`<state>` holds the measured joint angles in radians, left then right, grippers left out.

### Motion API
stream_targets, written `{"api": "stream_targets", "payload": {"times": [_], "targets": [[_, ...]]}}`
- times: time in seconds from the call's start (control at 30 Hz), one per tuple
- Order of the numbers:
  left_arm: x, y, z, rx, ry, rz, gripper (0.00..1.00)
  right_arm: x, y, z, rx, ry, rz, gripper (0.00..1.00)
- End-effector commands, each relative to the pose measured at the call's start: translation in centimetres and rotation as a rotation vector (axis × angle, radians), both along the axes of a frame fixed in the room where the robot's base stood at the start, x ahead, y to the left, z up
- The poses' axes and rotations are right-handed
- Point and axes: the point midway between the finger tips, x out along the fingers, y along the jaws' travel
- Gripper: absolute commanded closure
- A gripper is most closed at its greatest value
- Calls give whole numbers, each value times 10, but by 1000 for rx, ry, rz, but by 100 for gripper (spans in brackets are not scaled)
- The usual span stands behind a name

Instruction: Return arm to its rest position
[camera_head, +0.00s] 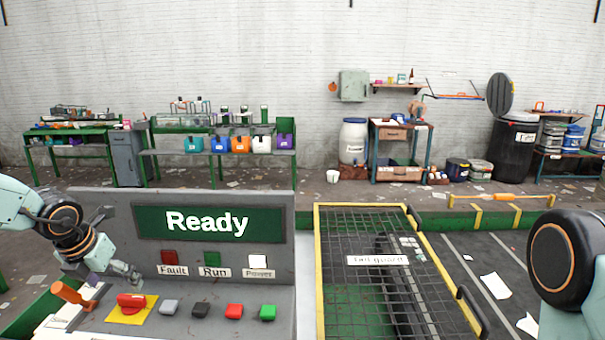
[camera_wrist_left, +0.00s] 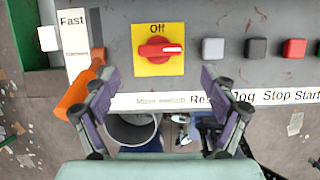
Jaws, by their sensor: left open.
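My left arm comes in from the left, and its gripper (camera_head: 112,277) hangs over the left part of the grey control panel (camera_head: 185,312). In the left wrist view the two fingers (camera_wrist_left: 155,82) are spread apart with nothing between them. The red master switch knob (camera_wrist_left: 160,48) on its yellow plate lies just beyond the fingertips, apart from them; the plate reads "Off". The orange lever handle (camera_wrist_left: 78,95) is beside the left-hand finger; I cannot tell whether they touch. My right arm shows only a joint at the right edge; its gripper is out of view.
The display (camera_head: 208,223) reads "Ready"; the Power lamp (camera_head: 258,262) looks white. Grey (camera_head: 169,307), black (camera_head: 201,310), red (camera_head: 234,311) and green (camera_head: 267,312) buttons line the panel. A yellow-framed mesh guard (camera_head: 350,232) covers the belt on the right. A bin (camera_wrist_left: 130,130) stands below the panel.

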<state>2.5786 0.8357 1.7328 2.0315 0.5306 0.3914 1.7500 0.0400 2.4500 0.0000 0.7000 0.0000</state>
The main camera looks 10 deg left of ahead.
Motion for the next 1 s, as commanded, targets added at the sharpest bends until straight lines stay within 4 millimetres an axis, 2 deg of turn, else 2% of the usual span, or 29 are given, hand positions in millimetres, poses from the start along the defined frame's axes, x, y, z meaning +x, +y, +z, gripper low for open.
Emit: {"api": "stream_targets", "payload": {"times": [0.57,1.0], "targets": [[28,3,-71,3,2,-1,15,0,0,0,0,0,0,60],[28,1,-67,1,0,165,15,0,0,5,0,0,0,60]]}}
